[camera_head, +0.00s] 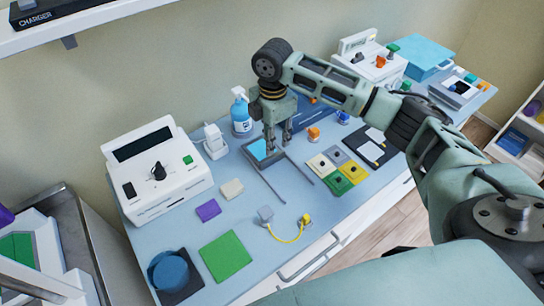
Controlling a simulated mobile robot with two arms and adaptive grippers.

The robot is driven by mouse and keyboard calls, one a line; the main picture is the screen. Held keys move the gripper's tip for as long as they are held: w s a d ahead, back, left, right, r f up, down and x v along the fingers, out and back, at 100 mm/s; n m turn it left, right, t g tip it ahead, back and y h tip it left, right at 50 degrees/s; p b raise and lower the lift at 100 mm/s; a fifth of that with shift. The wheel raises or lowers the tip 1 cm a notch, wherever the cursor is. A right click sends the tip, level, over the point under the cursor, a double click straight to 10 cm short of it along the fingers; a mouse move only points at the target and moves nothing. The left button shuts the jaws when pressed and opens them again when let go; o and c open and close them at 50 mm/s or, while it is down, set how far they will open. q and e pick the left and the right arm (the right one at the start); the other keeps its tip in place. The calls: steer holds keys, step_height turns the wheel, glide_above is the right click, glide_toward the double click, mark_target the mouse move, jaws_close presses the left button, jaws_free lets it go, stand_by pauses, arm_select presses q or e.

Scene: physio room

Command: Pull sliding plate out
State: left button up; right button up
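A grey frame with two thin rails (264,184) lies on the blue table top, with a light blue plate (257,150) at its back end. I take this to be the sliding plate. My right gripper (279,146) points down over the back end of the frame, just right of the light blue plate. Its two fingers stand apart with a gap between them. Whether the fingertips touch the plate or frame cannot be told. The space between the rails in front looks empty. My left gripper is not in view.
A white device with a knob (160,172) stands left, and a blue spray bottle (241,114) stands behind. Coloured tiles (338,183) lie right of the rails. A yellow cable (288,240) lies in front. My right arm crosses above the table's right half.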

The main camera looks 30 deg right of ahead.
mark_target(272, 156)
steer(key=shift+f+p, duration=0.65)
steer(key=shift+f, duration=2.95)
steer(key=shift+c, duration=0.3)
jaws_close()
steer(key=shift+w, duration=0.1)
